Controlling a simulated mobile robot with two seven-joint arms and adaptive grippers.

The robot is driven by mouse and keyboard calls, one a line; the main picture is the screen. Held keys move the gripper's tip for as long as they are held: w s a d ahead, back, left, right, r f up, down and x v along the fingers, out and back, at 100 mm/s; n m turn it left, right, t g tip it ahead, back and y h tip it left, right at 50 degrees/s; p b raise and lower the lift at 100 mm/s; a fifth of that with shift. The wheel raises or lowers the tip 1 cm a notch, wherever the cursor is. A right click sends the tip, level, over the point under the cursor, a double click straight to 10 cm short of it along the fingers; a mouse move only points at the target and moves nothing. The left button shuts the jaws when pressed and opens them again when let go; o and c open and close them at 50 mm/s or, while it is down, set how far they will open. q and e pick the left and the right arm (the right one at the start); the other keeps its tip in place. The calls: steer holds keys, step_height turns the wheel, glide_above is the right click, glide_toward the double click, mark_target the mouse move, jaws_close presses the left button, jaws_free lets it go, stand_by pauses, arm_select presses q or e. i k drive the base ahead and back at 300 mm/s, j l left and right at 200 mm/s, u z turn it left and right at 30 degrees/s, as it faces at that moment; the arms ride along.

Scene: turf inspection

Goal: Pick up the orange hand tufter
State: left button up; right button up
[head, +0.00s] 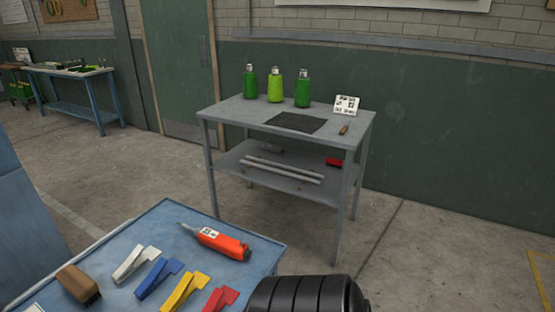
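The orange hand tufter (228,245) lies on its side on the blue table (160,222) in the near left of the head view. Its thin grey tip points to the upper left, and a white label sits on its body. Its rounded end points to the lower right, close to the table's right edge. Nothing touches it. Neither my left nor my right gripper shows in the head view.
White, blue, yellow and red clip-like tools (184,290) and a brown brush-like block (78,284) lie nearer on the blue table. A grey two-shelf table (240,112) with green bottles (275,86) stands behind. Open concrete floor (420,250) lies to the right.

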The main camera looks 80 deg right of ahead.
mark_target(234, 248)
steer(key=z, duration=1.85)
